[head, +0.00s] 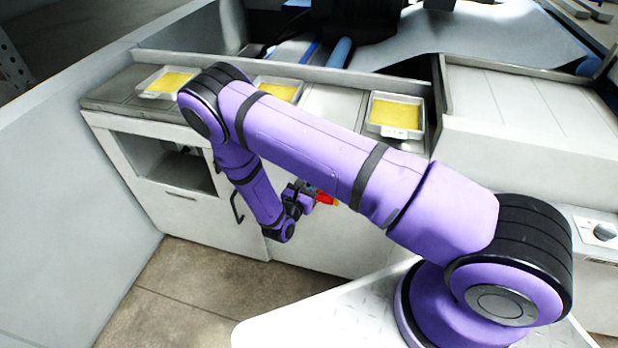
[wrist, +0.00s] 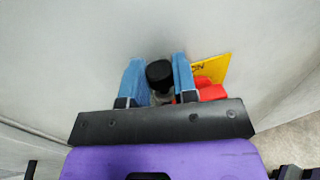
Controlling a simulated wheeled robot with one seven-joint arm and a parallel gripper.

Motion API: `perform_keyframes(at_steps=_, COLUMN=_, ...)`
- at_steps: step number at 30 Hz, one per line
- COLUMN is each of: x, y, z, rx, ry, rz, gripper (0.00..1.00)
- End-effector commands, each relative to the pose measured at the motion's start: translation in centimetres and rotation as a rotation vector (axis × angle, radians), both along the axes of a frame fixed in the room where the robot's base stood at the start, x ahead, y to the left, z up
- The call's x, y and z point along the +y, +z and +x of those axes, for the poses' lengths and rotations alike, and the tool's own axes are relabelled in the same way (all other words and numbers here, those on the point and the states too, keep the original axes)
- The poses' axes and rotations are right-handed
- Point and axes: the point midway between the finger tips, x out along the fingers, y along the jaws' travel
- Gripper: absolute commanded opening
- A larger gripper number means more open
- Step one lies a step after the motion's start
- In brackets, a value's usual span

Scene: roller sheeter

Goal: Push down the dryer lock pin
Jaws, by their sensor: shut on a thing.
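The dryer lock pin shows in the wrist view as a black round knob (wrist: 159,73) on a short metal stem, standing out from a pale panel. My gripper (wrist: 158,78) has its two blue fingers on either side of the knob and is shut on it. A red part (wrist: 208,90) sits just right of the right finger, beside a yellow label (wrist: 212,68) with dark letters. In the head view my gripper (head: 303,196) is at the front of the white cabinet, partly behind my wrist. The red part also shows there (head: 325,198). The pin's knob cannot be made out in the head view.
The white cabinet front (head: 350,235) runs below a counter with several trays of yellow sheet, one of them at the right (head: 396,115). A black handle (head: 237,207) stands out left of my gripper. A pale wall (head: 75,190) closes the left side. Brown floor (head: 190,290) is clear.

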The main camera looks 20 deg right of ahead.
Motion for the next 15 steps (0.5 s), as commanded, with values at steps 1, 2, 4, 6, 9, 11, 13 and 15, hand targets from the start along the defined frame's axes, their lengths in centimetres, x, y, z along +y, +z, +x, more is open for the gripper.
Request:
perform_keyframes(at_steps=1, x=0.1, y=-0.7, z=0.0, rx=0.002, ry=0.003, rz=-0.001, gripper=0.0)
perform_keyframes(at_steps=2, x=0.1, y=-0.9, z=0.0, rx=0.002, ry=0.002, rz=-0.001, gripper=0.0)
perform_keyframes(at_steps=4, x=0.1, y=-1.4, z=0.0, rx=0.001, ry=0.002, rz=0.0, gripper=0.0)
perform_keyframes(at_steps=6, x=0.1, y=-1.6, z=0.0, rx=0.002, ry=0.001, rz=0.001, gripper=0.0)
perform_keyframes(at_steps=9, x=0.1, y=-1.7, z=-0.1, rx=0.003, ry=0.001, rz=0.002, gripper=0.0)
perform_keyframes(at_steps=11, x=0.1, y=-1.7, z=-0.1, rx=0.005, ry=0.001, rz=0.004, gripper=0.0)
perform_keyframes(at_steps=13, x=0.1, y=-1.7, z=-0.1, rx=0.005, ry=0.001, rz=0.005, gripper=0.0)
perform_keyframes(at_steps=15, x=0.1, y=-1.8, z=-0.1, rx=0.006, ry=0.002, rz=0.004, gripper=0.33)
